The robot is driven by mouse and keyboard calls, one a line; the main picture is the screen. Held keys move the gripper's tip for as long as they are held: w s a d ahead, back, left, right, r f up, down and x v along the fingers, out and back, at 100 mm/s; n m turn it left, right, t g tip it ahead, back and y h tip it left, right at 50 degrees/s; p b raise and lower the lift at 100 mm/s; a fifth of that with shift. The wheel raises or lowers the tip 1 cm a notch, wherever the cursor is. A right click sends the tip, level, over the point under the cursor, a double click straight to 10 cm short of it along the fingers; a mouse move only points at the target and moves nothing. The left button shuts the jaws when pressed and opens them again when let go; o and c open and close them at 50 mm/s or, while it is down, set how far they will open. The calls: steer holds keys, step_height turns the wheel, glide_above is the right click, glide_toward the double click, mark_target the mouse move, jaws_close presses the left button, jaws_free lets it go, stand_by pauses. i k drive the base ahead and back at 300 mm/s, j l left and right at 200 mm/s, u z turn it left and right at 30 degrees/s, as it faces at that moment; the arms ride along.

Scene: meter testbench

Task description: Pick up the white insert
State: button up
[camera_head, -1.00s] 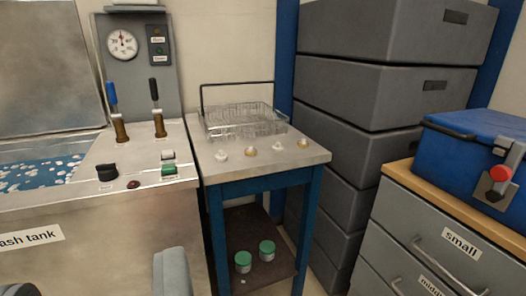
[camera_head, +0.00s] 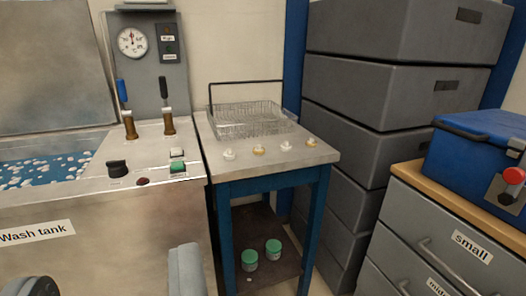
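Several small inserts stand in a row on the metal top of a small blue-legged table (camera_head: 322,156), in front of a wire basket. The leftmost one (camera_head: 229,154) looks white, and so does the third from the left (camera_head: 284,146). The second (camera_head: 259,150) and the rightmost (camera_head: 311,141) look more yellowish. They are small in view, so fine details do not show. My gripper's fingertips are not in view. A grey rounded part at the bottom edge looks like my own body. Nothing touches the inserts.
The wire basket (camera_head: 249,121) with a tall handle stands behind the inserts. The wash tank (camera_head: 120,240) with levers is at left. Grey stacked boxes (camera_head: 390,95) and drawers (camera_head: 450,235) with a blue case (camera_head: 478,158) are at right. Green-lidded jars (camera_head: 250,260) sit on the lower shelf.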

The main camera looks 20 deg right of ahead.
mark_target(258, 150)
steer(key=i+l, duration=0.2)
steer(key=l, duration=0.2)
steer(key=i+l, duration=0.2)
steer(key=l, duration=0.2)
steer(key=i+l, duration=0.15)
steer(key=l, duration=0.25)
